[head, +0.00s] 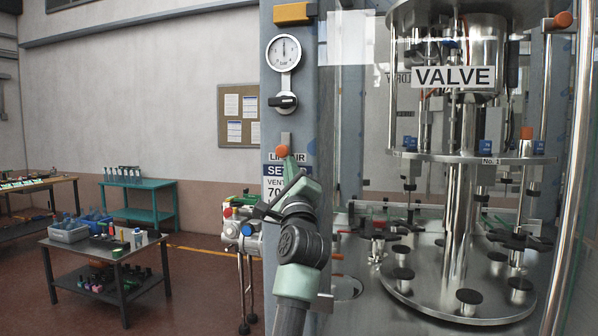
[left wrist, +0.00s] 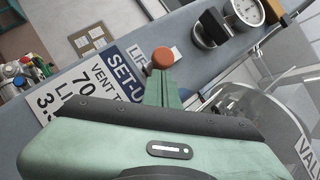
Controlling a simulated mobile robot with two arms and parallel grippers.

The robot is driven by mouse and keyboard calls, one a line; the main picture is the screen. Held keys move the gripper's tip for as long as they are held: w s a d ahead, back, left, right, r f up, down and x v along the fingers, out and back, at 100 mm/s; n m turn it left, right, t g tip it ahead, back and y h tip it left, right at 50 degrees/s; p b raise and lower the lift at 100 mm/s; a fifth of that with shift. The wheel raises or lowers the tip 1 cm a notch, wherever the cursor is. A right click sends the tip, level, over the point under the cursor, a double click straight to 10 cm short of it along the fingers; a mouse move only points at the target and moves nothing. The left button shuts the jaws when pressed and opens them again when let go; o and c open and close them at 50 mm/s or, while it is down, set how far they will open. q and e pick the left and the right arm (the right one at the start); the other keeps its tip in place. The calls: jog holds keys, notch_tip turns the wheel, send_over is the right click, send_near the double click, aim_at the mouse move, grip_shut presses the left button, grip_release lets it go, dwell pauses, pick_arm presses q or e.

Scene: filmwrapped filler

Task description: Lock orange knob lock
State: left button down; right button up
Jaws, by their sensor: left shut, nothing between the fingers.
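The orange knob (head: 283,150) sits on the front of a grey-blue post, below a pressure gauge and a black rotary handle. It also shows in the left wrist view (left wrist: 163,57), right at the tip of the green fingers. My left gripper (head: 289,168) is shut and empty, with its tip just below the knob. The tip overlaps the knob's lower edge in the picture; I cannot tell whether they touch. The gripper hides the lower mount of the knob and part of the sign. My right gripper is not in view.
The gauge (head: 284,52) and black handle (head: 283,101) are above the knob. A steel filling machine with a VALVE label (head: 453,77) stands behind clear panels at right. A dark cart (head: 80,243) and a teal table (head: 136,184) are at left, with open floor between.

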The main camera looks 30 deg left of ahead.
pick_arm(q)
jog(key=shift+a+r, duration=0.15)
jog(key=shift+a, duration=0.05)
